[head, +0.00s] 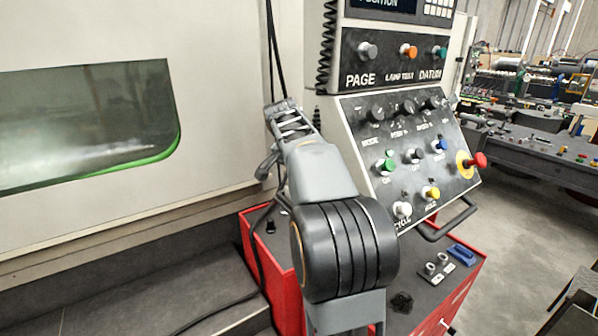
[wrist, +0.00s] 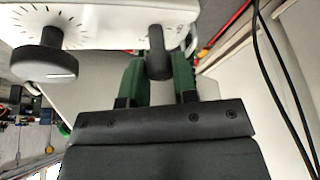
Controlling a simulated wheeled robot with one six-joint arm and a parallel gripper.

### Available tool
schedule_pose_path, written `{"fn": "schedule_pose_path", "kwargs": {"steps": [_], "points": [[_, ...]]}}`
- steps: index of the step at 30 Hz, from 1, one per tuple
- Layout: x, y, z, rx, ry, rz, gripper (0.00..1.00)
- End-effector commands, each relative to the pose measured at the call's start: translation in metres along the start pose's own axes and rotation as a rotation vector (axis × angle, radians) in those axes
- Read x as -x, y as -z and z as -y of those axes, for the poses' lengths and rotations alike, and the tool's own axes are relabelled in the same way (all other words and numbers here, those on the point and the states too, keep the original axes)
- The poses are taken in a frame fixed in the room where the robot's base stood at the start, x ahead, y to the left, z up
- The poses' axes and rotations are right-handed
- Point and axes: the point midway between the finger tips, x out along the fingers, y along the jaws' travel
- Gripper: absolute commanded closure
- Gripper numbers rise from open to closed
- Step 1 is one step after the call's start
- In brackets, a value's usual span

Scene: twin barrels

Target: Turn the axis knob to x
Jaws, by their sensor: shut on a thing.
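In the wrist view, a dark knob (wrist: 158,58) stands out from a white panel (wrist: 100,30). My gripper (wrist: 158,70) has one green finger on each side of this knob and is shut on it. Its pointer and the lettering around it are not readable, so I cannot tell its setting. A larger dark knob (wrist: 45,62), ringed by scale marks, is on the same panel to the left, apart from my fingers. In the head view my arm reaches up beside the machine's control console, and the fingers and the held knob cannot be made out.
The control console (head: 352,110) has several knobs and buttons and a red emergency stop (head: 480,160). A red cabinet (head: 465,292) stands below, with a blue item (head: 461,254) on top. Black cables hang beside the machine door. Floor is open at the right.

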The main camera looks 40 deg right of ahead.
Motion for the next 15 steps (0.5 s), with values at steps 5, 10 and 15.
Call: {"fn": "schedule_pose_path", "kwargs": {"steps": [5, 10, 15], "points": [[0.0004, 0.0001, 0.0003, -0.004, -0.001, -0.001, 0.97], [0.0004, 0.0001, 0.0002, -0.004, 0.000, -0.001, 0.97], [0.0003, 0.0001, 0.0002, -0.003, 0.000, 0.000, 0.63]]}}
